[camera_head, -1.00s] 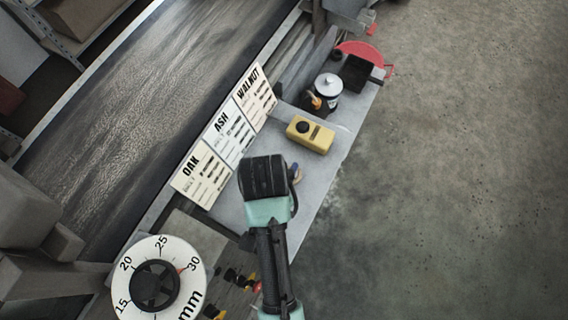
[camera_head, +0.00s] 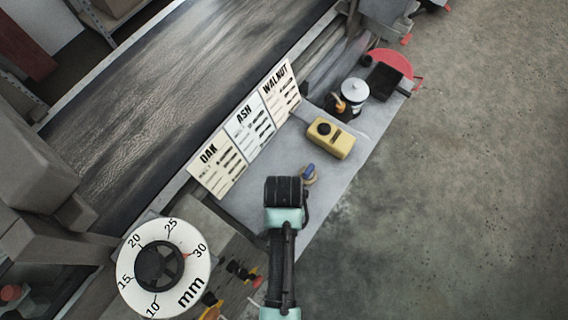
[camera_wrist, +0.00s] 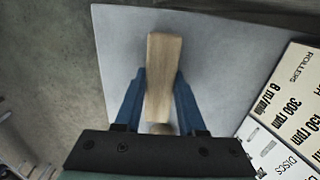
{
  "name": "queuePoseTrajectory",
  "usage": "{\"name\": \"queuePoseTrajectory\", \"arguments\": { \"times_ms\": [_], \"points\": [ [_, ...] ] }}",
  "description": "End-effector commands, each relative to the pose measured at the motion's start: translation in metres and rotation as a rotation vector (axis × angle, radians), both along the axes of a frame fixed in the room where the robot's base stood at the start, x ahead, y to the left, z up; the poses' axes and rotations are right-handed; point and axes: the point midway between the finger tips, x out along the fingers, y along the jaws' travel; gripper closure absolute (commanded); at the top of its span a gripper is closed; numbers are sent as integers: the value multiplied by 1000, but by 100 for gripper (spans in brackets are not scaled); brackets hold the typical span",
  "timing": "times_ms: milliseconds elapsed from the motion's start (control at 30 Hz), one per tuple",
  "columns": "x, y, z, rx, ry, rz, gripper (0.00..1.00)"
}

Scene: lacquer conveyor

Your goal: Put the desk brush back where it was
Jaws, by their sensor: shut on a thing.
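The desk brush (camera_wrist: 164,72) shows in the wrist view as a pale wooden handle, with a rounded wooden end near my palm. My gripper (camera_wrist: 160,88) is shut on it, with one blue finger on each side. Its bristles do not show. In the head view, my gripper (camera_head: 309,172) is over the grey side table, partly hidden by my wrist. A blue finger and a bit of tan wood show there. The grey table (camera_head: 340,190) lies under the brush; I cannot tell whether they touch.
A yellow box with a black knob (camera_head: 331,138), a lidded canister (camera_head: 354,91) and a black tray (camera_head: 384,80) stand farther along the table. Cards for oak, ash and walnut (camera_head: 245,130) line the conveyor (camera_head: 190,80). A millimetre dial (camera_head: 163,268) is at lower left.

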Motion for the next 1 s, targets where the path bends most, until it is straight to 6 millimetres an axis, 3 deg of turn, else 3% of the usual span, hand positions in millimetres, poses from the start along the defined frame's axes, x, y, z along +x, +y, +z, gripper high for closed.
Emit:
{"name": "queuePoseTrajectory", "arguments": {
  "times_ms": [200, 233, 367, 767, 1000],
  "points": [
    [0, 0, -4, 1, 1, 1, 100],
    [0, 0, -3, 1, 1, 1, 55],
    [0, 0, -3, 1, 1, 0, 32],
    [1, 0, 5, 0, -2, 0, 31],
    [2, 0, 49, -1, -6, 1, 31]
  ]
}}
